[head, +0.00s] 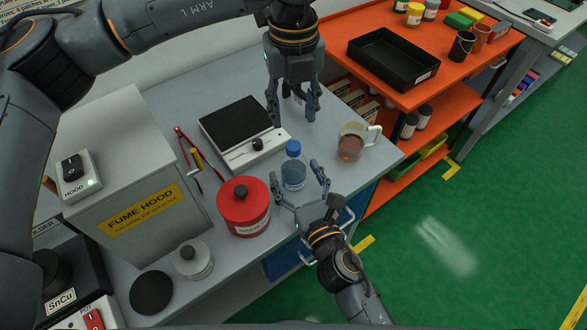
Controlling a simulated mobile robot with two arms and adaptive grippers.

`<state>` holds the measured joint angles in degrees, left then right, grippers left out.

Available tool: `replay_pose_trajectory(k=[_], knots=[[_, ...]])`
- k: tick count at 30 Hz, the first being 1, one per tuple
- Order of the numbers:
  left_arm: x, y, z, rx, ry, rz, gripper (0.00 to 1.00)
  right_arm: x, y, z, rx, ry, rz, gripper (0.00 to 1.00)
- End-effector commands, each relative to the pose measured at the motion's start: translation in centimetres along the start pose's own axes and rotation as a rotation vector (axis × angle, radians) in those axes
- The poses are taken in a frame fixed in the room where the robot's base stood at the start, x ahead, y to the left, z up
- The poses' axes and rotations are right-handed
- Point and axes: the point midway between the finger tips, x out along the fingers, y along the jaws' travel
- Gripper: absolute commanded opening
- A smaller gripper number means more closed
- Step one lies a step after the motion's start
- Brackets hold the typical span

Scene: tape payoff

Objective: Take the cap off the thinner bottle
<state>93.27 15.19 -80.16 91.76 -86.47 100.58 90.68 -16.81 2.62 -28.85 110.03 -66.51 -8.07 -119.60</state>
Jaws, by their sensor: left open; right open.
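A clear bottle (293,174) with bluish liquid stands upright on the grey bench, its blue cap (293,147) on top. A wider red container (244,213) with a dark knob stands to its left. My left gripper (293,116) is open, pointing down above and behind the blue-capped bottle, with nothing between its fingers. My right gripper (297,185) is open in front of that bottle, with its fingers spread toward the lower bottle body. I cannot tell whether the fingers touch it.
A hotplate (238,128) stands behind the bottle and a beaker of brownish liquid (352,143) to its right. A white jar (193,260) and the fume hood box (130,170) are further left. An orange shelf (450,75) holds a black tray (393,59).

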Motion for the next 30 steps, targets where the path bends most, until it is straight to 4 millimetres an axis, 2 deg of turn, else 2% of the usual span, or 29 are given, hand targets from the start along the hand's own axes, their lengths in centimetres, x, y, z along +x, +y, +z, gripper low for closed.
replay_pose_trajectory(k=[6, 14, 25, 30], knots=[[0.0, 0.0, 0.0, 0.0, 0.0, 0.0, 0.45, 1.16, 0.02, -0.01, 0.001, 0.001, 0.0, 0.77], [0.01, 0.0, 0.0, 0.0, 0.0, 0.0, 0.45, 1.2, 0.02, -0.01, 0.001, 0.001, 0.0, 0.75], [0.0, -0.01, -0.01, 0.0, 0.0, 0.0, 0.45, 1.18, 0.01, 0.01, 0.001, 0.001, 0.0, 0.0], [0.0, -0.01, -0.01, 0.019, 0.0, 0.0, 0.45, 1.18, 0.01, 0.01, 0.001, 0.0, 0.0, 0.0]])
